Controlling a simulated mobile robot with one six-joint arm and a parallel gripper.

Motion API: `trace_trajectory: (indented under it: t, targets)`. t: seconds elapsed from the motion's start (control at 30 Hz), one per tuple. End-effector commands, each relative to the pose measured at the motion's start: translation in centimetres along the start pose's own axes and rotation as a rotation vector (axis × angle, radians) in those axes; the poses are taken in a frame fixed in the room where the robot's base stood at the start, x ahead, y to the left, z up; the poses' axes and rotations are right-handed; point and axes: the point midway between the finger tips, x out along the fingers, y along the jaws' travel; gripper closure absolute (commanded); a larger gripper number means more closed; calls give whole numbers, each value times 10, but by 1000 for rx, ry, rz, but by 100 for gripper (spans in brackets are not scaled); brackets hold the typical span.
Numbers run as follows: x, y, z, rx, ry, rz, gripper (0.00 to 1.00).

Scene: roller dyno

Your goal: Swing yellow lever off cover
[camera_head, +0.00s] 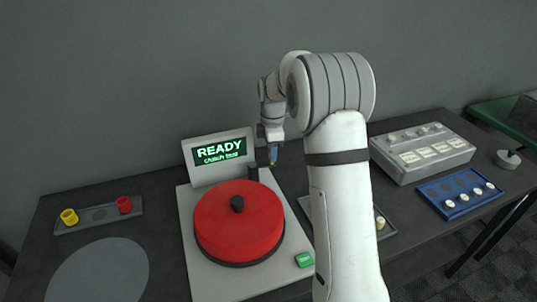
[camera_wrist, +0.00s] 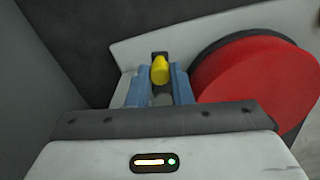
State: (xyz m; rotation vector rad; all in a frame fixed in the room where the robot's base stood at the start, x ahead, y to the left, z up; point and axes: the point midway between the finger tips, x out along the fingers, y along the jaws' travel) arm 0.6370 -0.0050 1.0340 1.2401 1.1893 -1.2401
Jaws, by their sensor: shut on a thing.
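The red round cover (camera_head: 239,221) with a black knob on top lies on the light grey dyno base. It also shows at the right in the wrist view (camera_wrist: 258,82). The yellow lever (camera_wrist: 160,70) stands between the two blue fingers of my gripper (camera_wrist: 160,84), at the left of the cover in that view. My gripper is shut on the lever. In the head view my gripper (camera_head: 273,158) is at the back right corner of the base, beside the cover, and hides most of the lever.
A display (camera_head: 219,152) reading READY stands behind the cover. A green button (camera_head: 304,259) sits at the base's front right. A grey box (camera_head: 420,150) and blue tray (camera_head: 459,192) are at right.

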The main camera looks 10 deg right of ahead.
Motion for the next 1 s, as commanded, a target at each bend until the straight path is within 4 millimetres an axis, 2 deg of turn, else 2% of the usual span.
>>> trace_trajectory:
  t: [0.4,0.97,1.0]
  targets:
    - [1,11,-3,-190,1,-3,100]
    - [1,12,-5,-217,2,-3,100]
    - [1,12,-5,-217,2,-4,78]
